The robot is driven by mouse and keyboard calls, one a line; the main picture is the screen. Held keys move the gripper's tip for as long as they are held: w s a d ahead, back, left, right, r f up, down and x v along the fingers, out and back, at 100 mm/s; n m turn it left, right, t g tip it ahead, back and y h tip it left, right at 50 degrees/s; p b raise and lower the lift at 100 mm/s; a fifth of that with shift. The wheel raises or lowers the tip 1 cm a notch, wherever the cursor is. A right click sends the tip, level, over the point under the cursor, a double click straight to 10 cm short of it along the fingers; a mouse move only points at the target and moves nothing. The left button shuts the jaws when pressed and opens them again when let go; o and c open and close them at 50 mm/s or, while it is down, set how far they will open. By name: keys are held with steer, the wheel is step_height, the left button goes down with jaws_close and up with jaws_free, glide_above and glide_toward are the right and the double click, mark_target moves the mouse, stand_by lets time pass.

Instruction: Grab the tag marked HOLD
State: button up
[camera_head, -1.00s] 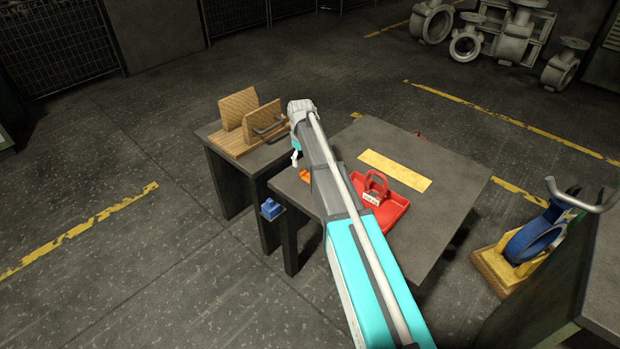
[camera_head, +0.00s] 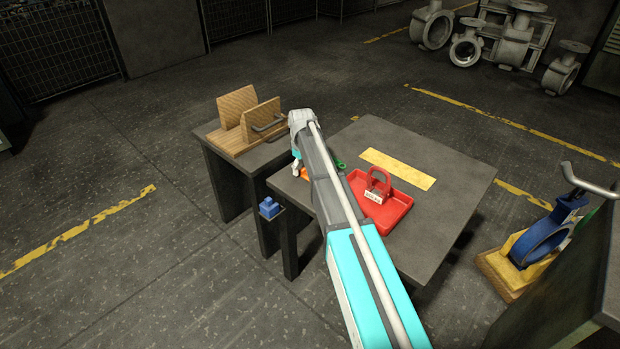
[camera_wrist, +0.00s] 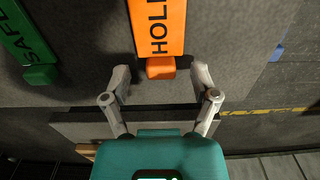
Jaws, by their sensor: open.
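The orange tag (camera_wrist: 173,25) with black letters reading HOL, the rest cut off by the top edge, is in the wrist view. An orange block (camera_wrist: 160,68) is at its near end. My gripper (camera_wrist: 161,78) is open, one finger to each side of this block, with gaps on both sides; I cannot tell its height above the tag. In the head view my arm hides most of the table's near left part; a bit of orange (camera_head: 304,174) shows beside the arm.
A green tag (camera_wrist: 22,35) reading SAF lies left of the orange one. On the dark table (camera_head: 450,165) are a red tray (camera_head: 393,215) holding a red lockout piece (camera_head: 378,184) and a yellow strip (camera_head: 398,169). A wooden rack (camera_head: 235,143) stands on the side table.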

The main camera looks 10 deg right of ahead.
steer(key=shift+c, duration=0.2)
stand_by(0.3)
steer(key=c, duration=1)
